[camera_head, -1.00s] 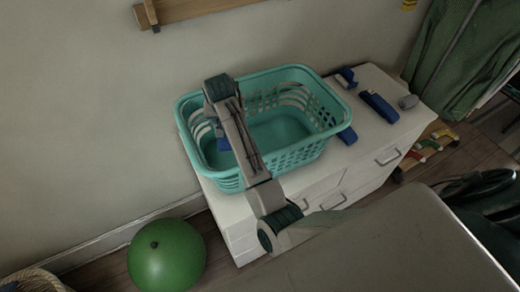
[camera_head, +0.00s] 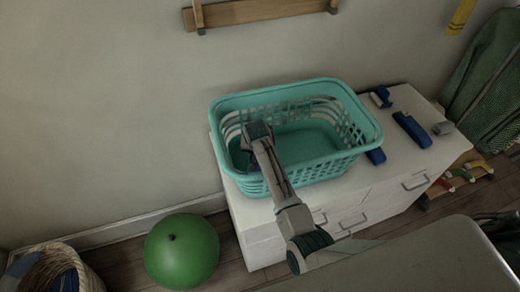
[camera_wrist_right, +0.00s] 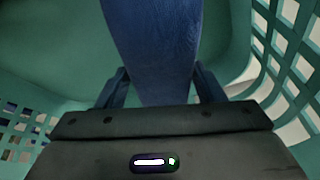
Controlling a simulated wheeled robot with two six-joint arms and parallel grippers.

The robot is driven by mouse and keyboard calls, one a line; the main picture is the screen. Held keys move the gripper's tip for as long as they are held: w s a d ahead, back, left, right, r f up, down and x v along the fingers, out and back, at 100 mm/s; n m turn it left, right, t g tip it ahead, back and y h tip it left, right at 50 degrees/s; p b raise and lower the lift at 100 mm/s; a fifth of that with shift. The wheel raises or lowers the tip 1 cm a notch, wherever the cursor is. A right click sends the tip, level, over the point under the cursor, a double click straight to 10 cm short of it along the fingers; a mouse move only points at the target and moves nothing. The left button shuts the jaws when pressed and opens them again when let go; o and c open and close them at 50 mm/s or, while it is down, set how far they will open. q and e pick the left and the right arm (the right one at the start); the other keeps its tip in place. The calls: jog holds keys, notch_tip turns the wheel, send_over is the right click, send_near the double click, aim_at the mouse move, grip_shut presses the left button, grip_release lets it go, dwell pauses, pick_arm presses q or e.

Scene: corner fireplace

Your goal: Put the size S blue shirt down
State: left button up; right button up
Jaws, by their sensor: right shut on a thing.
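The blue shirt (camera_wrist_right: 152,40) is folded or bunched between the two fingers of my right gripper (camera_wrist_right: 160,88) in the right wrist view. The gripper is shut on it, inside the teal laundry basket (camera_head: 345,92), whose walls surround it. In the head view my right arm reaches over the basket's front rim at its left part, and the fingers are mostly hidden. I cannot tell whether the shirt touches the basket floor. No size mark is readable. My left gripper is not in view.
The basket stands on a white cabinet (camera_head: 390,172). A green ball (camera_head: 182,251) and a wicker basket (camera_head: 88,278) are on the floor. A wooden rack (camera_head: 262,11) is on the wall.

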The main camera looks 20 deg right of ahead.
jog(key=shift+f, duration=0.45)
jog(key=shift+f, duration=0.6)
jog(key=o, duration=1.1)
jog(key=shift+s, duration=0.15)
jog(key=shift+c, duration=0.2)
